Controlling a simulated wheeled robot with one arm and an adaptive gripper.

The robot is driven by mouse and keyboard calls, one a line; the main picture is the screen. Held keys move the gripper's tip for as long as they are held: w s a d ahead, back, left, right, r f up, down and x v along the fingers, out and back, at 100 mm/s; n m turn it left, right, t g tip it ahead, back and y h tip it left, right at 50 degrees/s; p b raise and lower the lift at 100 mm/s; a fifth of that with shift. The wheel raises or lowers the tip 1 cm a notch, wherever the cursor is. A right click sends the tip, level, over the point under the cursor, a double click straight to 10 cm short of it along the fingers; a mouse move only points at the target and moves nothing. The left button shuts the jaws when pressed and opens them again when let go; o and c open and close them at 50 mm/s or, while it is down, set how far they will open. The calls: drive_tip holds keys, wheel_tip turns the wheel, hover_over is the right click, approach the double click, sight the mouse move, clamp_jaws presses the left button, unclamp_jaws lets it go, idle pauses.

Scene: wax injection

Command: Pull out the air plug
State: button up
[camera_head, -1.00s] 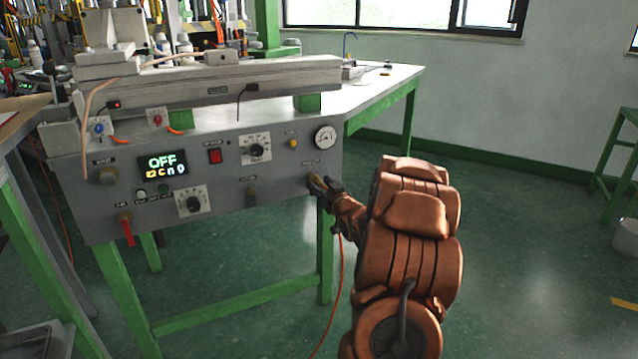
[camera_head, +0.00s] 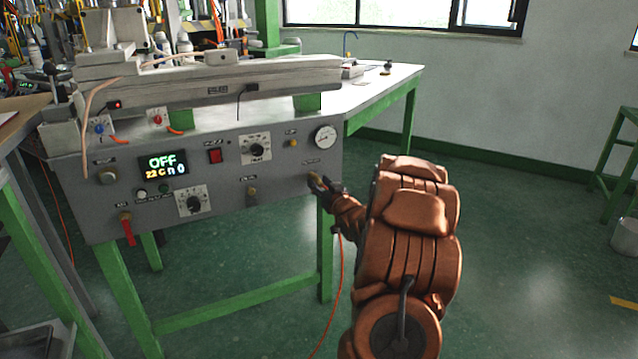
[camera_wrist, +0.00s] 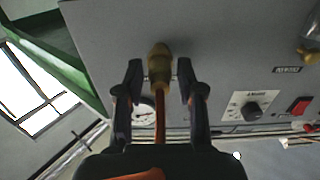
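The air plug (camera_wrist: 159,62) is a brass-coloured fitting on the grey control panel, with an orange hose (camera_wrist: 160,120) running from it back toward my gripper. In the head view the plug (camera_head: 314,178) sits near the panel's lower right corner, partly covered by my gripper (camera_head: 325,185). In the wrist view my gripper (camera_wrist: 160,70) is open, one finger on each side of the plug and hose. A gap shows between each finger and the plug. The plug's seat in the panel is not clearly visible.
The panel (camera_head: 225,180) carries a pressure gauge (camera_head: 325,137), dials, a red switch (camera_head: 215,156), a display reading OFF and a red-handled valve (camera_head: 127,230). A green table leg (camera_head: 326,250) stands below my gripper.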

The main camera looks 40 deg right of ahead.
sight(322, 186)
clamp_jaws()
drive_tip(key=shift+s, duration=0.15)
drive_tip(key=shift+v, duration=2.85)
